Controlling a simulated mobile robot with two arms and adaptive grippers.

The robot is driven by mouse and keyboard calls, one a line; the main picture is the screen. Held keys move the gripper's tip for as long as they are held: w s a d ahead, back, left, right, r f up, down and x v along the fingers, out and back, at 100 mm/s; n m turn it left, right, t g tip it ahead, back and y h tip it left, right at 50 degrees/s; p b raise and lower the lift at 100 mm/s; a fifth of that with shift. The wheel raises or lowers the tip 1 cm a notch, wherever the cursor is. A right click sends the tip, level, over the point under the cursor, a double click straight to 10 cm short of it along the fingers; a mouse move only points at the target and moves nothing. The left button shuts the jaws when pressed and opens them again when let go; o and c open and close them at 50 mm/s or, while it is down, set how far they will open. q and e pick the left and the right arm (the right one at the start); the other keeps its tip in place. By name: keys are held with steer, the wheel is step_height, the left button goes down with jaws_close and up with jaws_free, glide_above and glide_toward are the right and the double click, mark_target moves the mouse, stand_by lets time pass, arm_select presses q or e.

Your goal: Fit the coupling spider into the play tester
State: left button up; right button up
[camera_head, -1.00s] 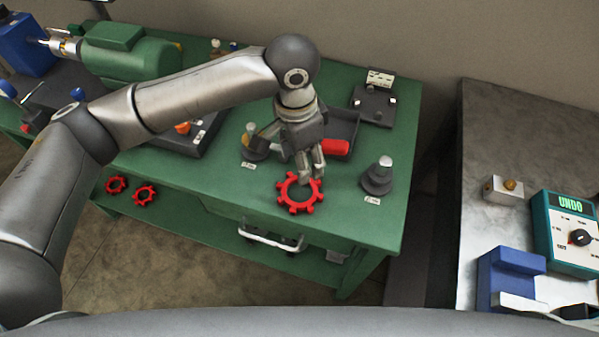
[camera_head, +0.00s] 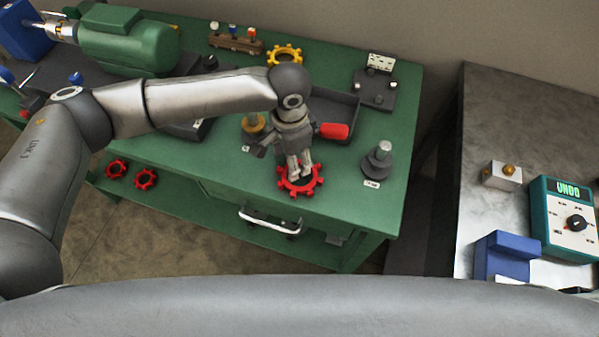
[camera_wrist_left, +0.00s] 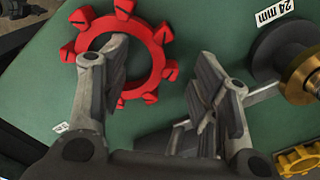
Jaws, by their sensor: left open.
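A red toothed ring, a coupling spider (camera_head: 314,187), lies flat on the green bench near its front edge. It also shows in the wrist view (camera_wrist_left: 160,62). My left gripper (camera_head: 299,170) points down over it, open. In the wrist view its fingers (camera_wrist_left: 165,95) are apart, one over the ring's opening and lower rim, the other outside the ring to the right. I cannot tell whether they touch it. A yellow spider (camera_head: 284,54) lies at the back of the bench. I cannot tell for sure which fixture is the play tester; a dark plate with pegs (camera_head: 374,92) stands at the back right.
A grey stepped post (camera_head: 379,163) stands right of the ring. A post with a brass-coloured collar (camera_head: 254,124) stands left of my gripper. A dark tray (camera_head: 340,108) and a red object (camera_head: 333,131) are behind it.

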arm_select(q)
steer(key=shift+f, duration=0.3)
steer(key=c, duration=1.1)
